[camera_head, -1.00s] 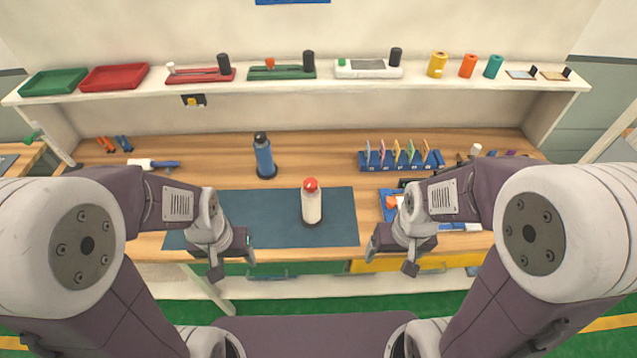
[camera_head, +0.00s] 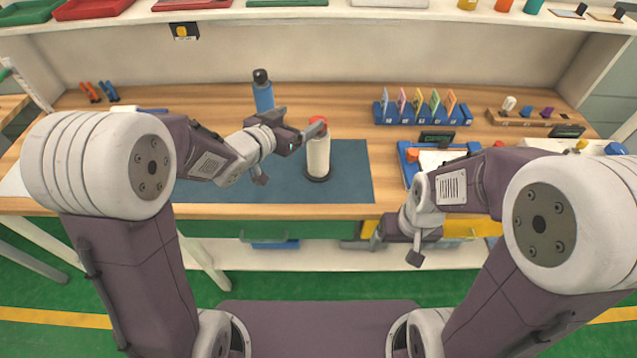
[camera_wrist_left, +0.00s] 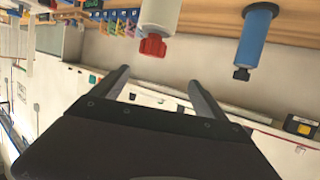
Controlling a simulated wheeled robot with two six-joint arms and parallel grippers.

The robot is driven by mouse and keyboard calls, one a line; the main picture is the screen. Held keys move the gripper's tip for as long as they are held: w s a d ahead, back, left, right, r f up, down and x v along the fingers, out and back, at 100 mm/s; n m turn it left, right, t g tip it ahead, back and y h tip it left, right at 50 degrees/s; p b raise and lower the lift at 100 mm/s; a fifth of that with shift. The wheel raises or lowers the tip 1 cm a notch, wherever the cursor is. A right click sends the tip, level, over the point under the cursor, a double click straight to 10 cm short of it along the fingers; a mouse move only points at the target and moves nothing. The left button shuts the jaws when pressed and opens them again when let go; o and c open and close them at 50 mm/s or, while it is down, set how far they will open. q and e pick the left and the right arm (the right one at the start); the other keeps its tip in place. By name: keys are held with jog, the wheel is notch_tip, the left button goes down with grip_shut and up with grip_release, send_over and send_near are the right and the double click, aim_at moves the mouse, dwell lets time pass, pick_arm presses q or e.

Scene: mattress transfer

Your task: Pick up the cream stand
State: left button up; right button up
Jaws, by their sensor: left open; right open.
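The cream stand (camera_head: 318,157) is an upright cream cylinder with a red top and a dark round base. It stands on the blue-grey mat (camera_head: 230,190) near its right end. My left gripper (camera_head: 304,127) is open, just left of the stand's upper part, and covers part of its red top. In the left wrist view the cream stand (camera_wrist_left: 160,13) appears upside down, its red top just beyond the open fingers, with nothing held. My right gripper (camera_head: 398,247) is open and empty at the table's front edge, right of the mat.
A blue bottle (camera_head: 263,95) with a black cap stands behind my left gripper. A blue rack (camera_head: 390,113) with several coloured cards is at the back right. A blue tray (camera_head: 407,168) lies right of the mat. A shelf (camera_head: 330,16) runs along the back.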

aim_at(312, 157)
pick_arm(q)
jog(key=shift+m+g+h, duration=0.3)
jog(key=shift+m+g, duration=0.1)
jog(key=f+b, duration=0.2)
jog(key=f, duration=0.2)
jog(key=d+f+b, duration=0.1)
jog(key=f+b, duration=0.2)
jog(key=f, duration=0.2)
jog(key=d+f+b, duration=0.1)
jog(key=f+b, duration=0.1)
jog(key=f, duration=0.3)
jog(key=shift+f, duration=0.25)
jog(key=shift+d+r, duration=0.1)
jog(key=shift+r, duration=0.05)
pick_arm(e)
notch_tip(312, 157, down, 11)
jog(key=shift+f, duration=0.15)
pick_arm(q)
jog(key=x, duration=0.9)
jog(key=shift+w+f+b, duration=0.1)
jog(key=shift+f+b, duration=0.1)
jog(key=shift+b, duration=0.2)
jog(key=shift+a+r, duration=0.1)
jog(key=shift+a, duration=0.1)
pick_arm(e)
jog(key=shift+f, duration=0.3)
pick_arm(q)
jog(key=c, duration=0.3)
grip_shut()
jog(key=shift+r, duration=0.1)
